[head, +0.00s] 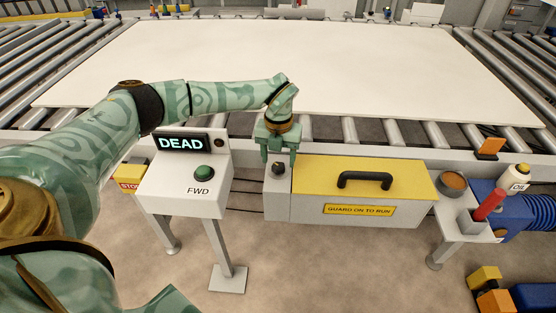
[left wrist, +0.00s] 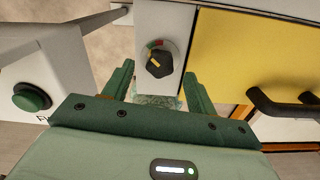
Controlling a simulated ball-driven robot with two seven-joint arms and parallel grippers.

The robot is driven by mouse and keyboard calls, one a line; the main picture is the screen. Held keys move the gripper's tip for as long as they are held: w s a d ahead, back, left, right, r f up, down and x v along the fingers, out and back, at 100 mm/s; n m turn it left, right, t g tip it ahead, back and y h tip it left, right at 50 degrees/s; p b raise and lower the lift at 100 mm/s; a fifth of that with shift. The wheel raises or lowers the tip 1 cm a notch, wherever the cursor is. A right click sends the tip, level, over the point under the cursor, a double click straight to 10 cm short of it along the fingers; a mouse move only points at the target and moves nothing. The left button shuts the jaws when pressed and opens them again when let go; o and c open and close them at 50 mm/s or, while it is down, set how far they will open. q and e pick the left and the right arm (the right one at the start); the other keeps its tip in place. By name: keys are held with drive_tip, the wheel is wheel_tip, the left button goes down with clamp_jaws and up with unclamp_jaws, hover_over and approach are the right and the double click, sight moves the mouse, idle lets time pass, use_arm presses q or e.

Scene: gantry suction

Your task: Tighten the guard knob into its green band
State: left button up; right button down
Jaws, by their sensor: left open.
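The guard knob (left wrist: 158,62) is dark and round with a yellow pointer mark, on the grey end block left of the yellow guard cover. A small dial with red and green parts shows at its upper edge in the left wrist view. The knob also shows in the head view (head: 279,168). My left gripper (head: 278,158) is open above it, fingers down. In the wrist view its fingers (left wrist: 158,74) stand on either side of the knob, apart from it.
The yellow guard cover (head: 330,174) with a black handle (head: 372,180) adjoins the knob block. A control box (head: 185,187) reading DEAD, with a green FWD button (head: 203,173), stands left. A white sheet (head: 290,70) lies on rollers behind. A small side shelf holds a bowl (head: 453,182).

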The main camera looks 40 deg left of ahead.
sight(279, 165)
use_arm(q)
wheel_tip(279, 165, up, 14)
drive_tip(key=p, duration=0.3)
drive_tip(key=shift+p, duration=0.4)
use_arm(e)
drive_tip(key=r, duration=0.1)
drive_tip(key=w+r, duration=0.1)
drive_tip(key=r, duration=0.2)
drive_tip(key=shift+w+r, duration=0.1)
drive_tip(key=shift+w, duration=0.15)
